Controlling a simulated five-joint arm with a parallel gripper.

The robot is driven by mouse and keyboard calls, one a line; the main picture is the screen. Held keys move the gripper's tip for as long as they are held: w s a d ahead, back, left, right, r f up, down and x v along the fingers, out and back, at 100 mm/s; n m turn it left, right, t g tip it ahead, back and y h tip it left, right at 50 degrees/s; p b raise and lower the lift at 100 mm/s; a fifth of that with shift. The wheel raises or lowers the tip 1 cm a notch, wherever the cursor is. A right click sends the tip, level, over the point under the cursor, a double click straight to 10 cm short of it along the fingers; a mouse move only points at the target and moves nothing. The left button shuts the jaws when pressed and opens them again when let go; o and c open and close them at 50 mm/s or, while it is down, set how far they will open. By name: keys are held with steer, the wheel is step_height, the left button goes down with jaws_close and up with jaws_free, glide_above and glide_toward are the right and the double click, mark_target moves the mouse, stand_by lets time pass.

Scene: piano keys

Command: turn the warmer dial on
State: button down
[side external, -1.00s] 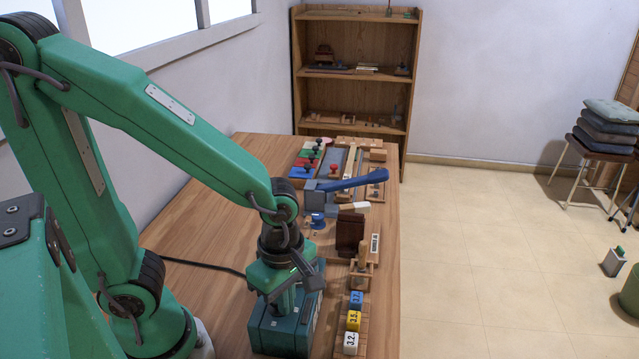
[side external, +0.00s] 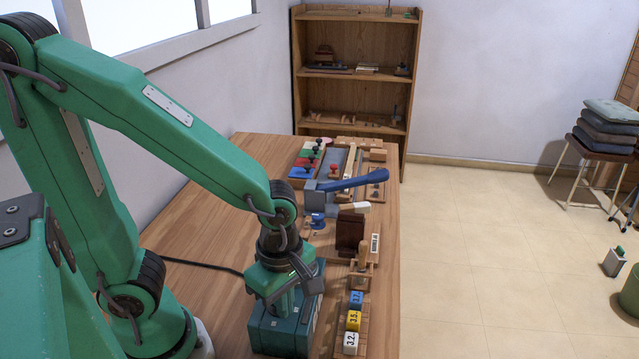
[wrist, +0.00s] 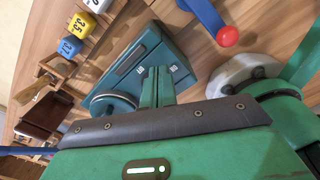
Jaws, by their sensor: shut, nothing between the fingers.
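A teal box (side external: 262,331) that looks like the warmer stands on the wooden table in the side view, with a dark cable behind it. The box (wrist: 139,65) also shows in the wrist view. A round teal disc (wrist: 108,104), perhaps the dial, is beside it there, partly hidden by my gripper; I cannot read its setting. My gripper (side external: 284,306) points down over the box, fingers together and empty. In the wrist view, the fingertips of my gripper (wrist: 156,72) overlap the box near small white marks; I cannot tell whether they touch it.
Numbered blocks (side external: 353,321) stand in a row right of the box. Beyond them are a brown wooden block (side external: 349,234) and a blue handle (side external: 353,182). A blue lever with a red knob (wrist: 227,37) shows in the wrist view. The table's left part is clear.

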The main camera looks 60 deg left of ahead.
steer(key=shift+d, duration=0.15)
steer(key=shift+r, duration=3.05)
steer(key=w, duration=0.1)
steer(key=w+a+r, duration=0.1)
steer(key=shift+w+a, duration=0.1)
steer(key=shift+w, duration=0.3)
steer(key=shift+f, duration=0.2)
steer(key=shift+f, duration=3.3)
